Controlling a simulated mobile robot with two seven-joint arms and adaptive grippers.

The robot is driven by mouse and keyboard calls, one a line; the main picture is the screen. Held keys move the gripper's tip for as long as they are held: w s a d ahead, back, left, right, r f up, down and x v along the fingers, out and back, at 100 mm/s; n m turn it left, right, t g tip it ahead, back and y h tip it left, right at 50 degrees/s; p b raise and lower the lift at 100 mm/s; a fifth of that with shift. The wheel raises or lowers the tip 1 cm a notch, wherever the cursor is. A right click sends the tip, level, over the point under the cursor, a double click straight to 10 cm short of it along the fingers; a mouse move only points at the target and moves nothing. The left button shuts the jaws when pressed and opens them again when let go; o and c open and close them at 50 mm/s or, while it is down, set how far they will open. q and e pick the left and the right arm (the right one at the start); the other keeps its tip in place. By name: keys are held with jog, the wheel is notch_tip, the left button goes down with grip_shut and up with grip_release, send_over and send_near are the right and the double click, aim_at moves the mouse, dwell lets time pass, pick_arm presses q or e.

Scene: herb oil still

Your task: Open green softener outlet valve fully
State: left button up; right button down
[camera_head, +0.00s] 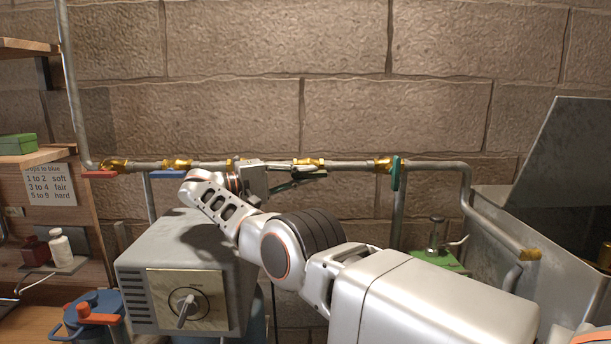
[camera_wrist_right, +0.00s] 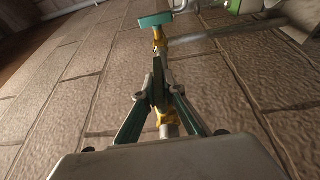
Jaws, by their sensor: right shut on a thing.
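A dark green lever handle (camera_wrist_right: 158,82) sits at a brass valve on the pipe. In the right wrist view it lies roughly in line with the pipe. My right gripper (camera_wrist_right: 160,97) is shut on it, a finger on each side. In the head view my right gripper (camera_head: 308,173) is at the middle brass valve (camera_head: 311,162), and its fingers largely hide the held handle. A second, teal-green handle (camera_head: 396,173) stands crosswise to the pipe farther right; it also shows in the right wrist view (camera_wrist_right: 155,20). My left gripper is not in view.
The pipe (camera_head: 345,166) runs along the block wall. A red handle (camera_head: 100,174) and a blue handle (camera_head: 167,174) are on its left part. A grey box with a dial (camera_head: 145,265) stands below my right arm. A metal tank (camera_head: 500,235) is at right.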

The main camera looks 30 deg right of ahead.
jog(key=shift+f, duration=0.1)
dwell(0.6)
jog(key=c, duration=2.1)
grip_release()
jog(key=shift+s, duration=0.1)
jog(key=shift+c, duration=0.2)
